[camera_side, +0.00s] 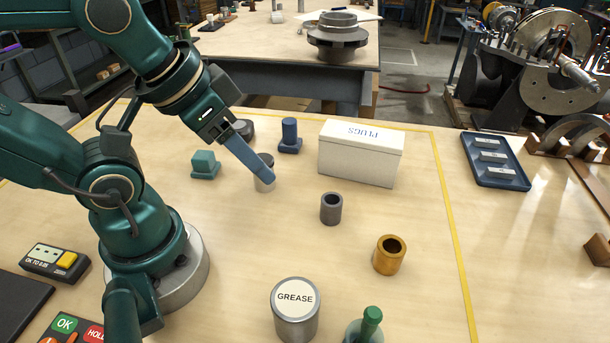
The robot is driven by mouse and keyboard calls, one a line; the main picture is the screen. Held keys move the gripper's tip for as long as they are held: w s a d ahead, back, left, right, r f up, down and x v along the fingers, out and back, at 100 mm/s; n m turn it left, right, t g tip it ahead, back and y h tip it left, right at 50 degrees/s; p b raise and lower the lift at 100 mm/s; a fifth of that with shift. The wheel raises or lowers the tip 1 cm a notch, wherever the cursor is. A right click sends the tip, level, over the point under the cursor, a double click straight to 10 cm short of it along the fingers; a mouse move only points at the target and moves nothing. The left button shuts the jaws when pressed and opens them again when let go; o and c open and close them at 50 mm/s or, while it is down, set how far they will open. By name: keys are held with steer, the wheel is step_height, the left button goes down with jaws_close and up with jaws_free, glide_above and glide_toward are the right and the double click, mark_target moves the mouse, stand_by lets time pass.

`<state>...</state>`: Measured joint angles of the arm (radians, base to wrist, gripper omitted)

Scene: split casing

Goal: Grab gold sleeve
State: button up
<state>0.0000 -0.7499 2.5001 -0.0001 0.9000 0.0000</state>
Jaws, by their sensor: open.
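The gold sleeve (389,258) stands upright on the table, right of centre, with its open bore facing up. My gripper (266,176) is open and points down to the right, well to the left of and behind the gold sleeve. The second finger is not clearly seen. A dark grey sleeve (331,209) stands upright between my gripper and the gold sleeve.
A white PLUGS box (360,163) stands behind. A blue plug (289,136) and a teal plug (204,165) are near my gripper. A GREASE tin (295,315) and a green-handled item (370,322) stand in front. A blue tray (512,177) lies right. Table around the gold sleeve is clear.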

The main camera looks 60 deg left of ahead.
steer(key=o, duration=0.4)
